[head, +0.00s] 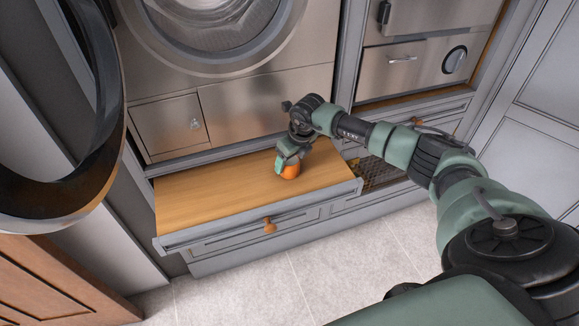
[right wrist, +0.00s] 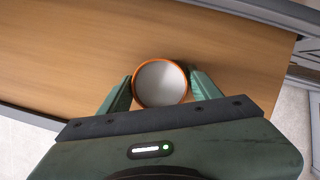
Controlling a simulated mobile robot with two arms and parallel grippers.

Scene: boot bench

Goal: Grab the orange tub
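The orange tub (head: 290,171) sits upright on the wooden top of the pulled-out drawer or bench board (head: 215,195), near its right end. In the right wrist view I look down on the tub (right wrist: 160,84), a round orange rim with a pale grey inside. My right gripper (head: 287,160) is down at the tub and partly covers it in the head view. Its two green fingers (right wrist: 160,88) stand on either side of the tub, close against its rim. Whether they press on it I cannot tell. My left gripper is not in view.
A front-loading washer (head: 225,95) stands behind the board. A large round dark-rimmed door (head: 100,130) hangs open at the left, above the floor. A dark wire basket (head: 378,172) lies right of the board. The wooden top left of the tub is clear.

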